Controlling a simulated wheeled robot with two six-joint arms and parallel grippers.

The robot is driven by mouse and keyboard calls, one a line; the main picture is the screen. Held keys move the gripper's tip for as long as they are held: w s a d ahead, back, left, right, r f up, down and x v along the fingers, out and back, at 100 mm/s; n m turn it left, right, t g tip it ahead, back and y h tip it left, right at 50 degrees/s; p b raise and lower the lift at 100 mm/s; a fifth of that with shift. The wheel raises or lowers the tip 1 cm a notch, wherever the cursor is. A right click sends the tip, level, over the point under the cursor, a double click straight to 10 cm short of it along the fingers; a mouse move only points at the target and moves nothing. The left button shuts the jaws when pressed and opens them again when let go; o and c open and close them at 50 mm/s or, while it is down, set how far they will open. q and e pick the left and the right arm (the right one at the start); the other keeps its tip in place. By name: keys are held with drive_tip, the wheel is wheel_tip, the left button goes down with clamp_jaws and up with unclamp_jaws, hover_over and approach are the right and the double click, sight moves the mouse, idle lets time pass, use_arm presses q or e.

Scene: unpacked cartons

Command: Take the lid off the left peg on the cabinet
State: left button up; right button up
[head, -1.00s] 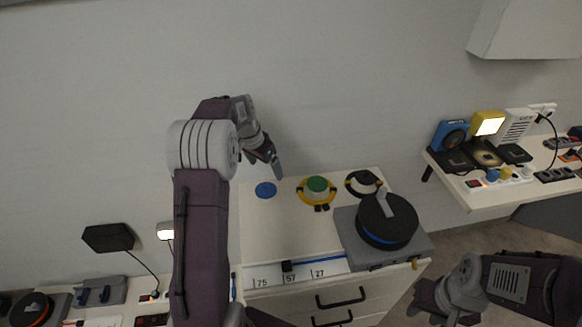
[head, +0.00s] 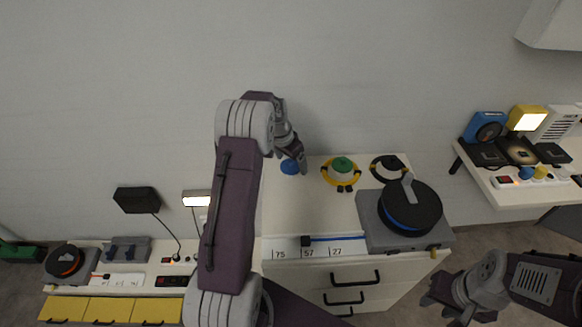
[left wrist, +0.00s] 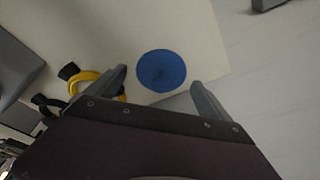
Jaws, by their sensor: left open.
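The white cabinet (head: 320,215) stands in the middle of the head view. A round blue lid (head: 289,167) is at the far left of its top; any peg beneath it is hidden. My left gripper (head: 301,166) is beside the lid in the head view, partly overlapping it. In the left wrist view the blue lid (left wrist: 162,70) appears between the two spread fingertips of my left gripper (left wrist: 160,82), with space on both sides. The gripper is open and holds nothing. My right gripper (head: 440,301) is low at the right, away from the lid; its jaws are unclear.
A yellow ring (head: 328,177) with a green-topped piece (head: 342,164) and a black ring (head: 376,172) stand right of the lid. A black turntable-like disc (head: 411,207) on a grey base occupies the cabinet's front right. The wall (head: 400,70) is close behind.

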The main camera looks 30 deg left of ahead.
use_arm(q)
drive_tip(key=shift+s, duration=0.1)
drive_tip(key=shift+r, duration=0.1)
drive_tip(key=c, duration=1.4)
drive_tip(key=shift+r, duration=0.55)
wheel_tip(320, 180, up, 3)
drive_tip(key=shift+r+p, duration=0.1)
drive_tip(key=shift+p, duration=0.25)
drive_tip(key=s+d+r, duration=0.2)
drive_tip(key=d+r, duration=0.4)
drive_tip(key=d, duration=0.5)
drive_tip(key=shift+s+d+r, duration=0.2)
drive_tip(key=shift+s+r, duration=0.15)
drive_tip(key=shift+s, duration=0.05)
